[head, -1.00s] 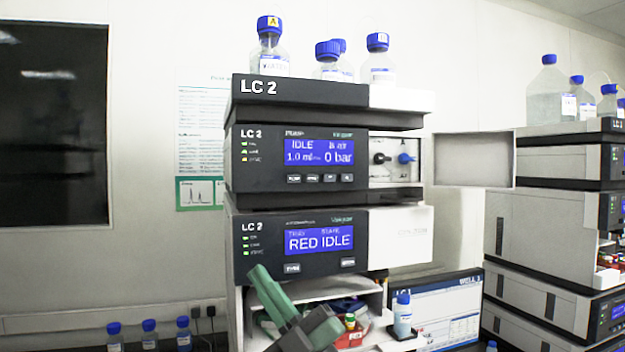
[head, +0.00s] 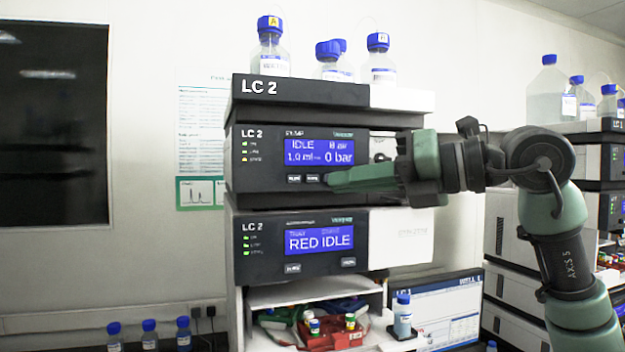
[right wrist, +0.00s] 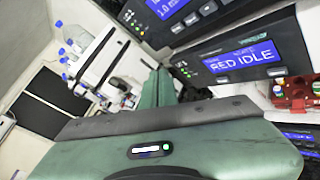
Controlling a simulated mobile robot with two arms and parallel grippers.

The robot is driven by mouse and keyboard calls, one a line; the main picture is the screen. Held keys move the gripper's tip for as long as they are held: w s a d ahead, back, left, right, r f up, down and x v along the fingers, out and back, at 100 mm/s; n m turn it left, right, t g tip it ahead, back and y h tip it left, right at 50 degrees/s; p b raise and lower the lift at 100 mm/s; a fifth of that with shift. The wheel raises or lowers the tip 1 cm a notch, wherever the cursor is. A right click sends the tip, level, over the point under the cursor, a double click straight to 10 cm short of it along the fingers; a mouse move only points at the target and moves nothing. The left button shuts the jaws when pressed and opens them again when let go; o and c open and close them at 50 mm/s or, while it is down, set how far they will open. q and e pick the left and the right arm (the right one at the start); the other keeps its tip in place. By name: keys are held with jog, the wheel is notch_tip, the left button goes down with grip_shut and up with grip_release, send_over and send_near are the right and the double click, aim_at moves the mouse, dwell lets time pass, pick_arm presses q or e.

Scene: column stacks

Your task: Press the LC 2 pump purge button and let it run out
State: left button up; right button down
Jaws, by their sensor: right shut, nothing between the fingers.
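The LC 2 pump module (head: 265,188) has a blue display (head: 320,152) reading IDLE, 1.0 ml and 0 bar. Two of its small buttons (head: 303,179) show below the display; those further right are hidden behind my gripper, and I cannot read their labels. My right gripper (head: 328,181) is shut and empty, with its tip at the button row; I cannot tell whether it touches. In the right wrist view its green fingers (right wrist: 156,88) point toward the modules, and the pump display (right wrist: 167,6) shows at the top. My left gripper is not in view.
The lower LC 2 module (head: 260,250) reads RED IDLE. Blue-capped bottles (head: 380,62) stand on top of the stack. A black valve knob (head: 380,157) shows behind my right gripper. A shelf with a red tray (head: 330,335) lies below. Another stack (head: 585,160) stands at right.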

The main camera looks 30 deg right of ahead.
jog(key=p, duration=0.3)
send_near(312, 178)
jog(key=w+a+f, duration=0.1)
jog(key=w+a, duration=0.3)
jog(key=a, duration=0.1)
jog(key=shift+f, duration=0.15)
dwell(1.7)
jog(key=shift+w+d, duration=0.1)
jog(key=shift+w, duration=0.3)
